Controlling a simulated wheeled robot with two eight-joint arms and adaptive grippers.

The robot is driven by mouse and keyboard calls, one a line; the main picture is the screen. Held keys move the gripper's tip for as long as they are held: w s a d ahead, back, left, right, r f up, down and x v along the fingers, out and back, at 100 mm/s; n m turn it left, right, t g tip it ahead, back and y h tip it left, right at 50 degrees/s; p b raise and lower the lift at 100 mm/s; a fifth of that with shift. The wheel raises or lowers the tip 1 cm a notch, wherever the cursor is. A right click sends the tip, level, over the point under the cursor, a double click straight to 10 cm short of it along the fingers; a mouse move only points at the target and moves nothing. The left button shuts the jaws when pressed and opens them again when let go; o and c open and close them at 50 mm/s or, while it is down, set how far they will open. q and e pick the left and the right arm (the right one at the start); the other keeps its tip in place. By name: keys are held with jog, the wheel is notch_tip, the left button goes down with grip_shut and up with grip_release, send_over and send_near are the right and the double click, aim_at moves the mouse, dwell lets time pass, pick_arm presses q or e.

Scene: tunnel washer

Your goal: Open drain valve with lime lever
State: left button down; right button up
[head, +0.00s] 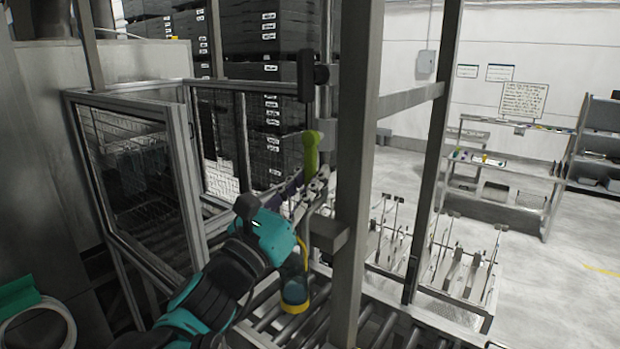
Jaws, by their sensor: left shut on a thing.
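The lime lever (311,155) is a short yellow-green handle beside a vertical metal post, near the middle of the head view. It stands roughly upright, with a rounded top end. My left gripper (318,182) reaches up from the lower left, and its fingers are shut at the lower end of the lever. The exact contact of the fingertips is small and partly hidden. The valve body behind the fingers cannot be made out clearly. My right gripper is not in view.
A framed glass door (135,185) stands open at left. A thick grey post (352,170) rises just right of the lever. A roller conveyor (320,320) runs below, with metal racks (440,260) at right. Open floor lies beyond, before a shelf bench (505,185).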

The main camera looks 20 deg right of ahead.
pick_arm(q)
jog(key=shift+r, duration=0.1)
jog(key=c, duration=1.4)
grip_release()
jog(key=shift+d, duration=0.1)
jog(key=v, duration=1.2)
